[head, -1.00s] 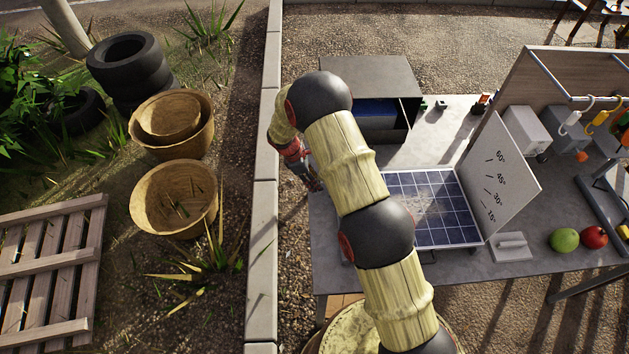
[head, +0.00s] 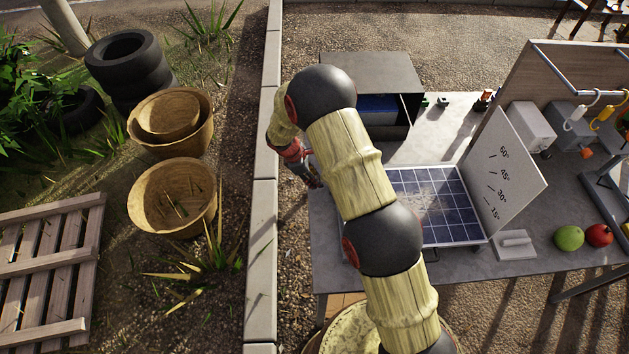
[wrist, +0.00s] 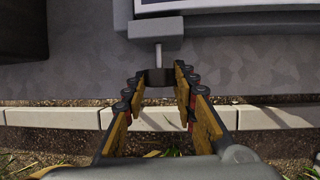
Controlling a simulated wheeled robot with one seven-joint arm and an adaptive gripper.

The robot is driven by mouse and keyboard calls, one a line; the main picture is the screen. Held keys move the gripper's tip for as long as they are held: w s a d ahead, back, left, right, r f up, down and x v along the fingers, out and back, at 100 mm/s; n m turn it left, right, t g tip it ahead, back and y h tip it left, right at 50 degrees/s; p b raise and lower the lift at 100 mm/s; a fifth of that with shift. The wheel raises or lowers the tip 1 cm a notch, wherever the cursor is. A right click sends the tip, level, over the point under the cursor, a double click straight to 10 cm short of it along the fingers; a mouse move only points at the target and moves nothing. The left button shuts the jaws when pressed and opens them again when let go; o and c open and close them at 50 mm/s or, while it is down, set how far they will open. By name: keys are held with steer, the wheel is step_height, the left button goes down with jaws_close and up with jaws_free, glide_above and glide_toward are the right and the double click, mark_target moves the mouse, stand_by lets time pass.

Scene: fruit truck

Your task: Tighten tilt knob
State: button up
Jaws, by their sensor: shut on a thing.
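The tilt knob (wrist: 157,77) is a small dark cylinder on the end of a light metal shaft (wrist: 158,54) in the wrist view. The shaft comes out of a grey block (wrist: 155,28) at the edge of the solar panel's mount. My gripper (wrist: 158,80) has its fingertips on either side of the knob and is shut on it. In the head view the blue solar panel (head: 435,205) lies tilted on the table, beside a white angle board (head: 506,174) marked 15° to 60°. My arm covers the panel's left part and the knob there. My gripper (head: 312,175) is at the table's left edge.
The grey table (head: 350,278) carries an open grey box (head: 372,72), a white block (head: 514,245), a green fruit (head: 569,238) and a red fruit (head: 599,235). A low stone kerb (head: 262,225) runs left of the table. Baskets (head: 172,200) and tires (head: 125,62) stand beyond it.

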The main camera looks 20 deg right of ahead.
steer(key=shift+s+f+m+t+h+b, duration=0.15)
steer(key=shift+t+b, duration=0.5)
steer(key=shift+b, duration=1.4)
steer(key=shift+w+f+m+t+h+b, duration=0.15)
steer(key=shift+t+b, duration=0.5)
steer(key=shift+b, duration=1.35)
steer(key=t+b, duration=0.1)
steer(key=b, duration=0.4)
steer(key=t+b, duration=0.1)
steer(key=b, duration=0.5)
steer(key=shift+s+a+f+m+t+h, duration=0.1)
steer(key=shift+s+f+m+t+h, duration=0.1)
steer(key=shift+s+m+t+h, duration=0.15)
steer(key=t+h+b, duration=0.1)
steer(key=t+b, duration=0.1)
steer(key=b, duration=0.5)
steer(key=shift+s+m+t, duration=0.15)
steer(key=shift+m+t, duration=0.1)
steer(key=shift+t, duration=0.1)
steer(key=shift+s+m+t+h+b, duration=0.15)
steer(key=shift+m+t+h+b, duration=0.3)
steer(key=shift+t+b, duration=0.55)
steer(key=m+t+h, duration=0.1)
steer(key=t, duration=0.1)
steer(key=t+h, duration=0.1)
steer(key=t, duration=0.1)
steer(key=shift+f+m+t+p, duration=0.3)
steer(key=shift+f+m+t, duration=0.05)
steer(key=shift+t, duration=0.05)
steer(key=shift+h, duration=0.3)
